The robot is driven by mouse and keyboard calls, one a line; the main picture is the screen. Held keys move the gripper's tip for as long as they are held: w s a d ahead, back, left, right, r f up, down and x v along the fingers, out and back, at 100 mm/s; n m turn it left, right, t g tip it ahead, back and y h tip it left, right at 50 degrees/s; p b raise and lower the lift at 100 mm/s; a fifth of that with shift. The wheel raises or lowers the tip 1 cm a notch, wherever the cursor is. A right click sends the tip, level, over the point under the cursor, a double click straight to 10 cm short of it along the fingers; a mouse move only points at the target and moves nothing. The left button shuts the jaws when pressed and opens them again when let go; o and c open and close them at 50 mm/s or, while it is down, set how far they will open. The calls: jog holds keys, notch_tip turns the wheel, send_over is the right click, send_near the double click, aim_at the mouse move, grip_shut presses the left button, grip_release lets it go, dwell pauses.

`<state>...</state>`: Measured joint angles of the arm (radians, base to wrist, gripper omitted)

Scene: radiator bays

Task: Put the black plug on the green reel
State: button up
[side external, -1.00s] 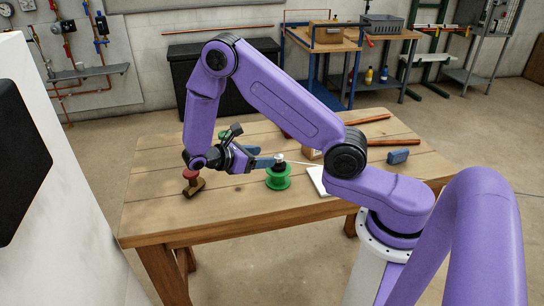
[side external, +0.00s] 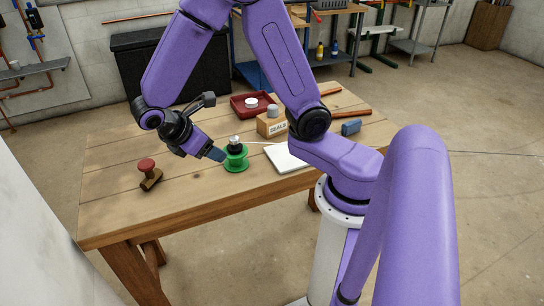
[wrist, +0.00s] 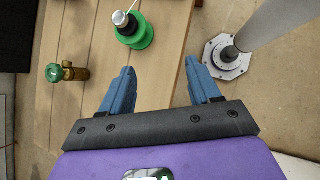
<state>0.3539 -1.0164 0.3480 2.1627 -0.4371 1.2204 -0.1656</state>
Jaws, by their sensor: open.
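The green reel (side external: 235,164) stands on the wooden table. The black plug (side external: 235,147), with a silver top, sits upright on the reel. In the wrist view, the reel (wrist: 138,38) and the plug (wrist: 125,22) appear at the top, beyond the fingertips. My gripper (side external: 217,154) is just left of the reel in the side view, tilted down towards it. In the wrist view my gripper (wrist: 160,80) has its two blue fingers wide apart, with nothing between them.
A green-handled brass valve (wrist: 68,73) shows in the wrist view. A red tray (side external: 240,111), a SEALS box (side external: 272,126), a white pad (side external: 287,159) and a blue block (side external: 351,127) lie behind or right.

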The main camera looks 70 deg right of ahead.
jog(key=s+a+r+t+y, duration=0.1)
jog(key=s+y, duration=0.3)
jog(key=s, duration=0.4)
jog(key=s+a+r+t+y, duration=0.1)
jog(key=s+a+r+y, duration=0.1)
jog(key=s, duration=0.7)
jog(key=shift+s+a+r+y, duration=0.15)
jog(key=shift+s+r+y, duration=0.1)
jog(key=shift+r+y, duration=0.6)
